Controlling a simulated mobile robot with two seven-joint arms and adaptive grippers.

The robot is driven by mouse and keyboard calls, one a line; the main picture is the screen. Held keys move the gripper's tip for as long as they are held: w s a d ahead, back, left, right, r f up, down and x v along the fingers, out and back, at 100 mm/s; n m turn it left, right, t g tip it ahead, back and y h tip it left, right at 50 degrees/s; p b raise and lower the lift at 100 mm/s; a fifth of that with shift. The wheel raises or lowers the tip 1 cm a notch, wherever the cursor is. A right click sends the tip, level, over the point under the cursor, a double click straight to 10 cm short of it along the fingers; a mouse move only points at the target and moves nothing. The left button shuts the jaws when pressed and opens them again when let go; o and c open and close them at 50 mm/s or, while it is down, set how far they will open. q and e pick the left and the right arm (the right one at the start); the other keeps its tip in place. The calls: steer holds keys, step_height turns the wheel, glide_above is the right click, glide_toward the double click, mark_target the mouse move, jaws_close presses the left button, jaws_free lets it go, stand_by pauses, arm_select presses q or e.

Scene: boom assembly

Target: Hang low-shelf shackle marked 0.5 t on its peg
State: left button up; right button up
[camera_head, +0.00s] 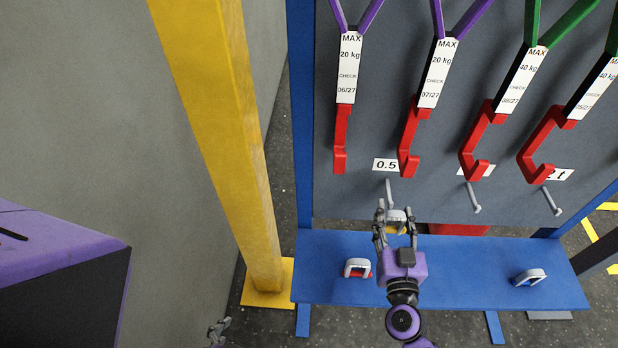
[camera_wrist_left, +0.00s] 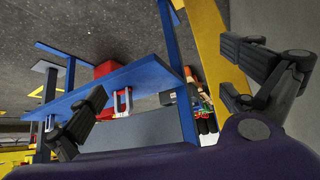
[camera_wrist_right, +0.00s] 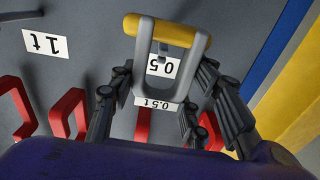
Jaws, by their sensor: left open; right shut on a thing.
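The grey shackle marked 0.5 t, with a yellow pin, shows in the right wrist view (camera_wrist_right: 203,48) and in the head view (camera_head: 397,215). My right gripper (camera_head: 395,222) is shut on it, above the blue shelf and in front of the board. The grey 0.5 peg (camera_head: 389,188) sticks out just above the shackle, under the white 0.5 label (camera_head: 385,165). In the right wrist view the peg (camera_wrist_right: 163,50) and label show through the shackle's opening; I cannot tell whether the peg passes through. My left gripper (camera_wrist_left: 165,85) is open and empty, low at the left.
The blue low shelf (camera_head: 325,282) bears a shackle with a red pin (camera_head: 357,267) and another shackle (camera_head: 529,277) at the right. Red hooks (camera_head: 408,150) hang in front of the board above the pegs. A yellow post (camera_head: 230,140) stands at the left.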

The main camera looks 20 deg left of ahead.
mark_target(392, 204)
steer(key=shift+x, duration=1.1)
steer(key=shift+f+b+x, duration=0.25)
steer(key=shift+b+x, duration=0.4)
steer(key=shift+x, duration=0.6)
steer(key=shift+b+x, duration=0.3)
steer(key=shift+x, duration=0.65)
steer(key=shift+w+a+f+b, duration=0.2)
steer(key=shift+w+f+b, duration=0.15)
steer(key=shift+w+f, duration=0.3)
arm_select(q)
steer(key=f, duration=0.2)
steer(key=shift+s+a+f, duration=0.3)
steer(key=shift+a+f, duration=0.1)
arm_select(e)
steer(key=shift+w+f, duration=0.1)
steer(key=shift+f, duration=0.1)
arm_select(q)
steer(key=shift+f, duration=0.1)
arm_select(e)
steer(key=o, duration=1.5)
